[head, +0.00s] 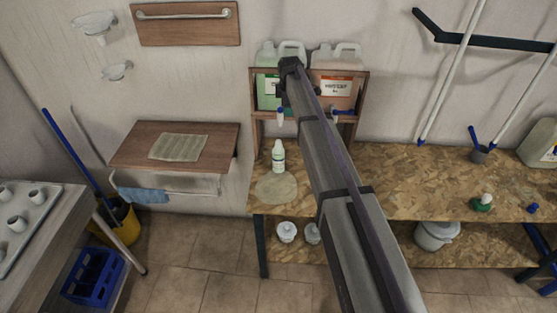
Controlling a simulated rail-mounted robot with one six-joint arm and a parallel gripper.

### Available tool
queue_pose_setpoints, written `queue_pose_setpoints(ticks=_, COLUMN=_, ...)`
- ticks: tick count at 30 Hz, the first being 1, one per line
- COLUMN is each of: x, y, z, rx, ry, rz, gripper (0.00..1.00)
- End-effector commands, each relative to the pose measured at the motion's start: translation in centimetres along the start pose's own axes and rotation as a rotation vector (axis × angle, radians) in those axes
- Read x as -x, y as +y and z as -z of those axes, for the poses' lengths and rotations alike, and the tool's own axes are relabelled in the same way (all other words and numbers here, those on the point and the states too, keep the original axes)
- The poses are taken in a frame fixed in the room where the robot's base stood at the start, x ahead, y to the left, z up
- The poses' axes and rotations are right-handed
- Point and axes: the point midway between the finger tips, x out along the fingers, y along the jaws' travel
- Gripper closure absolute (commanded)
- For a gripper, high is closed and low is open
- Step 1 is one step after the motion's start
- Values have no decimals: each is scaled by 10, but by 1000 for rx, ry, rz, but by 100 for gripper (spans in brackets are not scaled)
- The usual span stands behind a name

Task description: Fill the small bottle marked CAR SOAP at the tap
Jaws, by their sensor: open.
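A small white bottle (278,157) with a green label stands upright at the back edge of a round mat (276,190) on the bench. The label's writing is too small to read. Above it, a wooden rack holds a drum with a green label (268,92) and a drum with an orange label (338,87). A blue-and-white tap (280,116) hangs above the bottle; another blue tap (342,112) is at the right drum. My gripper (284,88) is in front of the left drum, above and apart from the bottle. It is open; its fingertips show poorly.
The chipboard bench (400,190) is mostly clear to the right of my arm. A green-and-white item (482,202) and a grey cup with a blue handle (478,152) stand there. A wooden wall shelf (215,150) is at left. White tubs (287,232) sit below the bench.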

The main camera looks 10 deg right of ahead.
Motion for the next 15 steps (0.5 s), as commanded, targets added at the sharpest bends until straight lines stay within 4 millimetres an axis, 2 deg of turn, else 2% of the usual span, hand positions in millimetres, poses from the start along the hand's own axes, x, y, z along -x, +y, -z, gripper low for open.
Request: queue_pose_setpoints(ticks=15, x=37, y=3, z=0, rx=0, ry=0, rz=0, gripper=37)
